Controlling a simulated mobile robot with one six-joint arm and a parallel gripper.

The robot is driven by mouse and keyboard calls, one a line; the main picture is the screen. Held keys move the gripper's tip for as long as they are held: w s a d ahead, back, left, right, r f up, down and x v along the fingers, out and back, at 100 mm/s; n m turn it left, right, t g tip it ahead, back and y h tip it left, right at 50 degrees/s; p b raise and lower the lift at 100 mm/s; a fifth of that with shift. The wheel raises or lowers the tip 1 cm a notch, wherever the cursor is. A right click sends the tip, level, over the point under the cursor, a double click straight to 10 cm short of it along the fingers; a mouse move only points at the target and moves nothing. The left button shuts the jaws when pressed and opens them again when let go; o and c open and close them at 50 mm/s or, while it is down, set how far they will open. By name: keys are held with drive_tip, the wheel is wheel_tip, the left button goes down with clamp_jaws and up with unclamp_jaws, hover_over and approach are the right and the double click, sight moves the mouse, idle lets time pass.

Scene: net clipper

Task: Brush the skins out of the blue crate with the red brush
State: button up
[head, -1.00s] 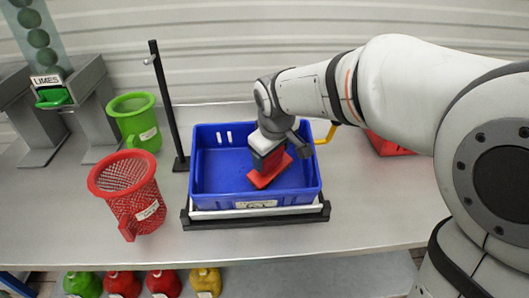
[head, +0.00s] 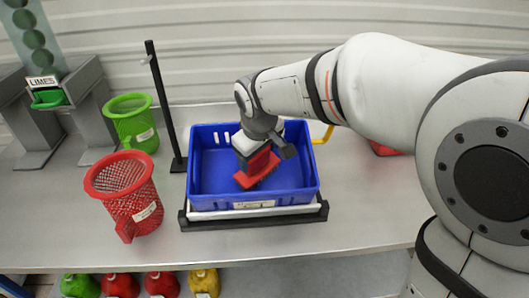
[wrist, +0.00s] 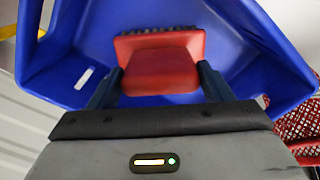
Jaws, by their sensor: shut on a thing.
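The red brush (head: 257,172) is inside the blue crate (head: 207,172), near its middle, tilted in the head view. My gripper (head: 264,148) is shut on the brush's red block and reaches down into the crate. In the wrist view the brush (wrist: 160,70) sits between the two dark fingers (wrist: 160,84), its dark bristles at the far edge. The blue crate (wrist: 235,45) surrounds it there. I see no skins in the crate; the part behind the brush and my gripper is hidden. Whether the bristles touch the floor I cannot tell.
The crate rests on a black frame (head: 252,222) with a dark post (head: 164,105) at its left. A red mesh basket (head: 130,200) and a green one (head: 131,122) stand left. A lime dispenser (head: 50,98) is far left. Front counter is clear.

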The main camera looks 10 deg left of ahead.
drive_tip(key=shift+s+a, duration=0.2)
drive_tip(key=shift+a, duration=0.65)
drive_tip(key=shift+s+a, duration=0.2)
drive_tip(key=shift+a, duration=0.6)
drive_tip(key=shift+w+a+r+p, duration=0.1)
drive_tip(key=shift+w+r+p, duration=0.15)
drive_tip(key=shift+w, duration=0.2)
drive_tip(key=shift+w+a+r+p, duration=0.15)
drive_tip(key=shift+w+p, duration=0.1)
drive_tip(key=shift+w, duration=0.15)
drive_tip(key=shift+w+d, duration=0.8)
drive_tip(key=shift+d, duration=2.75)
drive_tip(key=shift+s+a+f+b, duration=0.15)
drive_tip(key=shift+s+a, duration=0.15)
drive_tip(key=shift+a, duration=0.85)
drive_tip(key=shift+s+a+r+b, duration=0.1)
drive_tip(key=shift+s+a, duration=0.15)
drive_tip(key=shift+a, duration=0.95)
drive_tip(key=shift+s+a+f+b, duration=0.15)
drive_tip(key=shift+s+a, duration=0.15)
drive_tip(key=shift+a, duration=0.85)
drive_tip(key=shift+r, duration=0.1)
drive_tip(key=shift+p+v, duration=1.65)
drive_tip(key=shift+v, duration=1.35)
